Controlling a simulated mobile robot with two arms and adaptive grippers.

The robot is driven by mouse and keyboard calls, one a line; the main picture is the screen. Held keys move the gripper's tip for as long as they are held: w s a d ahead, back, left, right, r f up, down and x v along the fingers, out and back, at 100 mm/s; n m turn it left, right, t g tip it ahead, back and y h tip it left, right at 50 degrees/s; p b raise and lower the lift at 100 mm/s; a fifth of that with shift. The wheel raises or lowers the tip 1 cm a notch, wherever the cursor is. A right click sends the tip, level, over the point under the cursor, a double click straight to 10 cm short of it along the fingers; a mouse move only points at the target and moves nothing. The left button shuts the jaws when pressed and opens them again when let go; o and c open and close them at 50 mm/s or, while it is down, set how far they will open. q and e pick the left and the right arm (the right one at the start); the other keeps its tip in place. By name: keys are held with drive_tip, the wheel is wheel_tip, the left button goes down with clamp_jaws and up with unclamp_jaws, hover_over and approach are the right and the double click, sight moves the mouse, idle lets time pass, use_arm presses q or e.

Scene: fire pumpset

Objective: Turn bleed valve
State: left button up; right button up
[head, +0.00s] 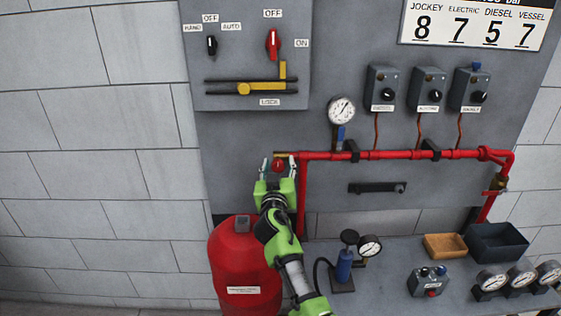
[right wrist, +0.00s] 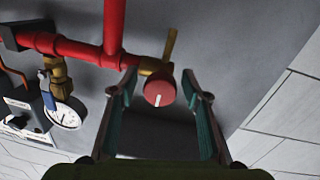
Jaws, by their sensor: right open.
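The bleed valve is a round red knob (head: 278,164) with a white mark on its face, at the left end of the red pipe. In the right wrist view the knob (right wrist: 160,92) sits at the pipe's brass end, with a brass stub pointing up. My right gripper (head: 278,170) is open in front of the valve. In the right wrist view the two teal-padded fingers of the gripper (right wrist: 160,82) stand on either side of the knob, with a narrow gap on each side. Whether the fingertips reach past the knob's face is hard to tell. My left gripper is in neither view.
The red pipe (head: 385,155) runs right along the grey panel. A gauge (head: 341,110) with a blue-handled valve is above it. A bench (head: 390,290) with gauges and trays is lower right.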

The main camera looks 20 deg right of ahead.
drive_tip(key=shift+s+a+r, duration=0.1)
drive_tip(key=shift+s+a, duration=0.05)
drive_tip(key=c, duration=1.1)
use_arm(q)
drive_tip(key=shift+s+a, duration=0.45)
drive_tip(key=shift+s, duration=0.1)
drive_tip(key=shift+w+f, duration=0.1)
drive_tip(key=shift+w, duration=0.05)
